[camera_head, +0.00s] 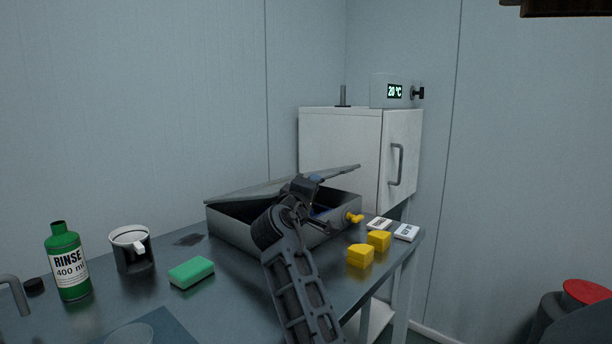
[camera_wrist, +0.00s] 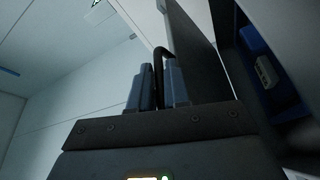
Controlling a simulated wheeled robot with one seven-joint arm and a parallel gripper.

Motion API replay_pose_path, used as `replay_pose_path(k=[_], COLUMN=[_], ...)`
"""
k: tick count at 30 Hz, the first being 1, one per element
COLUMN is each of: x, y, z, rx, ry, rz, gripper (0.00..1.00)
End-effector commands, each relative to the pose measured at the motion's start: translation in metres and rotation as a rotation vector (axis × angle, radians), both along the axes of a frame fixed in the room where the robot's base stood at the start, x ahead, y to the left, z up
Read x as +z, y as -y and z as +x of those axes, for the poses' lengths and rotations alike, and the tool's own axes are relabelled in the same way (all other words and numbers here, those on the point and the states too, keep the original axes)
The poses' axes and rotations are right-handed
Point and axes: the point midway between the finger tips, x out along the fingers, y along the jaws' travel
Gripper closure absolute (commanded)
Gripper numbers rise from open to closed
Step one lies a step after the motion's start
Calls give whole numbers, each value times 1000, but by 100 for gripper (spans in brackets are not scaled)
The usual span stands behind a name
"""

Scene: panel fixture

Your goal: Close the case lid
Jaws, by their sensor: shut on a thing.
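The grey metal case (camera_head: 232,230) sits on the dark table, and its lid (camera_head: 250,191) is tilted partly open, with a gap along the near side. My gripper (camera_head: 312,180) is at the lid's near edge and hides part of the case front. In the wrist view, my gripper's two fingers (camera_wrist: 155,88) are shut on a thin black curved lid handle (camera_wrist: 160,54). The lid's underside (camera_wrist: 192,48) rises just beyond the fingers. Something blue (camera_wrist: 254,42) shows inside the case at the right.
A green sponge (camera_head: 191,272), mug (camera_head: 134,252) and rinse bottle (camera_head: 66,265) stand left. A white cabinet (camera_head: 340,145) is behind.

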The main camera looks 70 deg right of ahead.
Motion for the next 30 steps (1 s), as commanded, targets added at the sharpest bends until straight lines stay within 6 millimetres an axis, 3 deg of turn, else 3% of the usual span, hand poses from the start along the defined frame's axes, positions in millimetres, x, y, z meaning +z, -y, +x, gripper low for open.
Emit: replay_pose_path(k=[5,18,19,20,30], x=[-13,-15,-15,-14,-14], y=[-2,-2,-2,-2,-3], z=[0,0,0,0,-2], rx=[6,7,7,7,3], ry=[-2,-2,-2,-2,0], rz=[2,3,3,3,1], gripper=[100,100,81,78,78])
